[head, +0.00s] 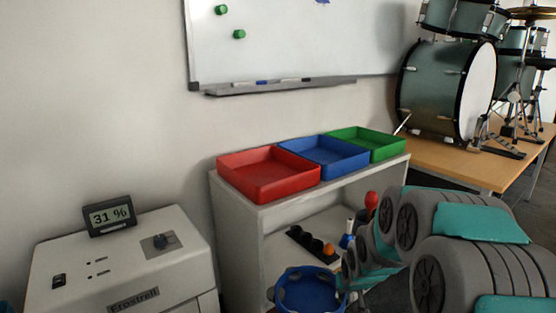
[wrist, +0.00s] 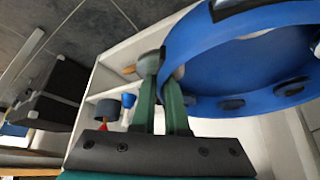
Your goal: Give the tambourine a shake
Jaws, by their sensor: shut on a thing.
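The blue tambourine (head: 311,287) is low in the middle of the head view, in front of the white shelf. Its lower part is cut off by the picture edge. In the wrist view the tambourine (wrist: 230,75) fills the upper right, with several dark jingle fittings along its wall. My gripper (wrist: 165,68) is shut on the tambourine's rim at its left side in the wrist view. My arm hides the gripper's tips in the head view.
A white shelf (head: 238,205) carries red (head: 268,190), blue (head: 330,167) and green (head: 383,152) trays; small items stand inside it. A drum kit (head: 440,90) is right. A black case (wrist: 52,95) shows in the wrist view.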

